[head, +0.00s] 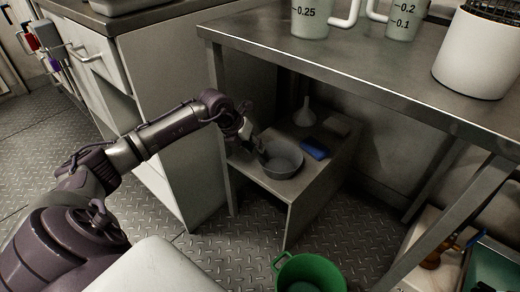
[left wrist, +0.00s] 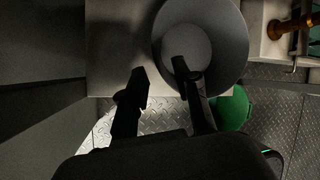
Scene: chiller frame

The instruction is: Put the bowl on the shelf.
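A grey round bowl (head: 283,160) sits upright on the low shelf (head: 292,190) under the steel table. My left gripper (head: 261,148) reaches in from the left and is at the bowl's near-left rim. In the left wrist view the bowl (left wrist: 222,40) is at the upper middle. The fingers of my left gripper (left wrist: 160,80) are spread apart there, one in front of the bowl's inside and the other just outside its left rim. I cannot tell whether they touch it. My right gripper is not in view.
A green bucket (head: 310,272) is on the floor.

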